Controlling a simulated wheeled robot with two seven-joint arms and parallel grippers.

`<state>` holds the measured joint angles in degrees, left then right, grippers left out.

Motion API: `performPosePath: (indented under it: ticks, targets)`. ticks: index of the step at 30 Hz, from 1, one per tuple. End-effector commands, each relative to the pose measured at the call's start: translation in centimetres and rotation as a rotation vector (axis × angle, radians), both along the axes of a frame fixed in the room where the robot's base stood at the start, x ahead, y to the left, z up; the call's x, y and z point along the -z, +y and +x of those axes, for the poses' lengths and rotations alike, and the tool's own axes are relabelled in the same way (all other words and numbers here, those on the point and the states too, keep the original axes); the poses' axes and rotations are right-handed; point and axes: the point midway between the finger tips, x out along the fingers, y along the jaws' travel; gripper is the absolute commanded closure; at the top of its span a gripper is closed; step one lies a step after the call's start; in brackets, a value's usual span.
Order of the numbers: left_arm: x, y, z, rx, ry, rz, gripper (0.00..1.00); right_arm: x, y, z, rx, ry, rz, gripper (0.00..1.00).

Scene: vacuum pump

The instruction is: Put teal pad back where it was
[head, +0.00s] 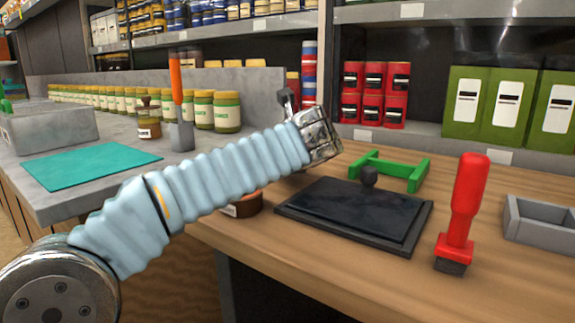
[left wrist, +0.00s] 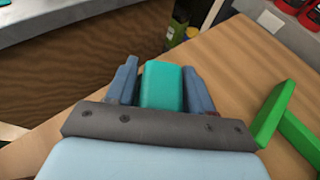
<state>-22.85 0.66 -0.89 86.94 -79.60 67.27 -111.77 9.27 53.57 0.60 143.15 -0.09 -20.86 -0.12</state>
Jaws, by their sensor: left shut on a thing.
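My left gripper (left wrist: 161,78) is shut on a teal pad (left wrist: 162,88), which shows between its two blue-grey fingers in the left wrist view. The pad looks like a rounded block, and its far end points toward the table's edge. In the head view my left wrist (head: 318,135) is over the back left part of the wooden table; the fingers and pad are hidden behind it. A flat teal mat (head: 90,165) lies on the grey counter at the left. My right gripper is in neither view.
A black plate with a knob (head: 350,212), a green frame (head: 390,170), a red-handled brush (head: 463,210) and a grey tray (head: 540,222) are on the wooden table (head: 330,260). A brown jar (head: 243,205) is partly behind my arm. Jars and an orange-handled scraper (head: 178,100) stand on the counter.

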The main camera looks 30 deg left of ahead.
Motion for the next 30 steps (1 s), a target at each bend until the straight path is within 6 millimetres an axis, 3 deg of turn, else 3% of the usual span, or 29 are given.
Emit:
performPosePath:
  ticks: [1,3,13,14,18,30]
  targets:
    - [1.27,-0.03,-0.05,0.001,0.0,0.0,0.78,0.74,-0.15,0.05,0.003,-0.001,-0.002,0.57]
    - [1.69,-0.05,-0.04,0.002,-0.001,0.0,0.78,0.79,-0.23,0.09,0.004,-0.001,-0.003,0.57]
    - [1.9,-0.05,-0.06,0.001,-0.002,-0.001,0.78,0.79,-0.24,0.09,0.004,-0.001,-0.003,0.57]
    - [1.91,-0.05,-0.07,0.001,-0.002,0.0,0.46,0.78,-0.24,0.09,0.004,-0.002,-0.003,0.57]
    - [1.84,-0.05,-0.07,0.001,-0.002,0.0,0.25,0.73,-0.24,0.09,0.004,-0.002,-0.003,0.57]
    - [1.28,-0.4,-0.42,0.002,-0.003,0.0,0.22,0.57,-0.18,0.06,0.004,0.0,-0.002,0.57]
